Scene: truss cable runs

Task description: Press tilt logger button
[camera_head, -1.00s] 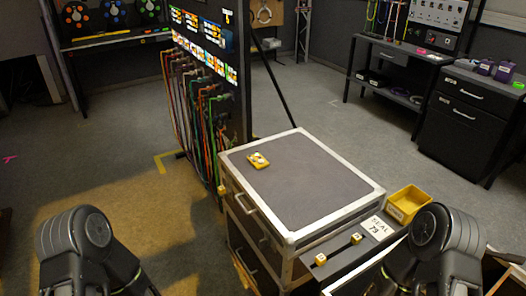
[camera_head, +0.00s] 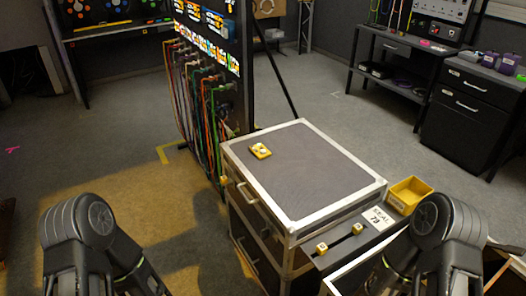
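A small yellow device with pale round parts on top, which looks like the tilt logger (camera_head: 260,151), lies flat on the dark grey top of a flight case (camera_head: 305,178) with silver edges. It is near the left side of that top. Its button is too small to make out clearly. My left arm comes in at the lower left and my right arm at the lower right. Only their dark upper links show. Neither gripper is in view, and nothing of mine touches the device.
A yellow bin (camera_head: 409,194) and a white label (camera_head: 378,218) sit at the case's right front. A black rack (camera_head: 213,85) with hanging coloured cables stands behind left. A black drawer cabinet (camera_head: 466,110) stands at the right. The floor left of the case is clear.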

